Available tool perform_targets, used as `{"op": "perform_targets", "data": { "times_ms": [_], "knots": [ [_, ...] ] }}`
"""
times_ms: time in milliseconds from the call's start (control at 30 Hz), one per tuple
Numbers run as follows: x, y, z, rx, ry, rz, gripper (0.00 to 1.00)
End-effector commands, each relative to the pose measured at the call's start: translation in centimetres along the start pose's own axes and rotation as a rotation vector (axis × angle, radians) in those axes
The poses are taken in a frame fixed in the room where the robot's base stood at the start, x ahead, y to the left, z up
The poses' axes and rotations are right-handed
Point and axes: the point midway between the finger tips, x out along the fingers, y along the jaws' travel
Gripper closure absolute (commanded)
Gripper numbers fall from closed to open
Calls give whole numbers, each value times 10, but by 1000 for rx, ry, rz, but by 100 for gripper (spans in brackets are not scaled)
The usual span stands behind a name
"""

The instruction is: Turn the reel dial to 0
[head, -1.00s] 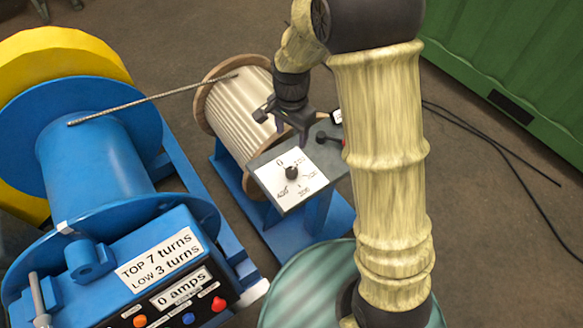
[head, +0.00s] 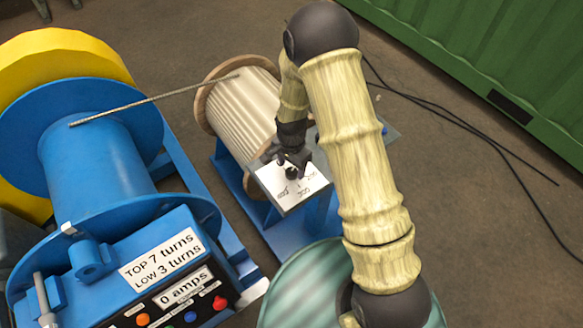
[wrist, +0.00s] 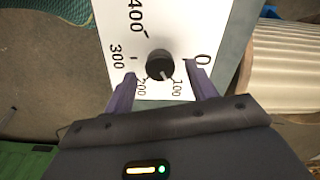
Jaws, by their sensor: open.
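The reel dial's black knob (wrist: 159,65) sits on a white scale plate (wrist: 180,20) marked 0, 100, 200, 300 and 400. In the wrist view its white pointer mark points to the lower right, toward 100; the 0 is at the right. My gripper (wrist: 161,74) is open, with one finger on each side of the knob and a gap visible to each. In the head view my gripper (head: 292,160) is over the dial plate (head: 303,196) and partly covers the 0 end and the knob (head: 292,173).
The wooden rope reel (head: 243,105) stands just behind the dial panel. At left is the blue winch drum (head: 95,160) with its control box (head: 165,265), and a rope (head: 150,101) runs between drum and reel. A green container (head: 500,60) and black cables (head: 480,145) lie to the right.

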Motion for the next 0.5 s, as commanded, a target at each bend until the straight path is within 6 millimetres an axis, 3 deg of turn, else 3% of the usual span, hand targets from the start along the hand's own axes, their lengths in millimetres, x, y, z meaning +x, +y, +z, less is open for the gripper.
{"op": "perform_targets", "data": {
  "times_ms": [200,500],
  "knots": [
    [19,0,0,1,0,0,43],
    [21,0,0,1,0,-1,43]
  ]
}}
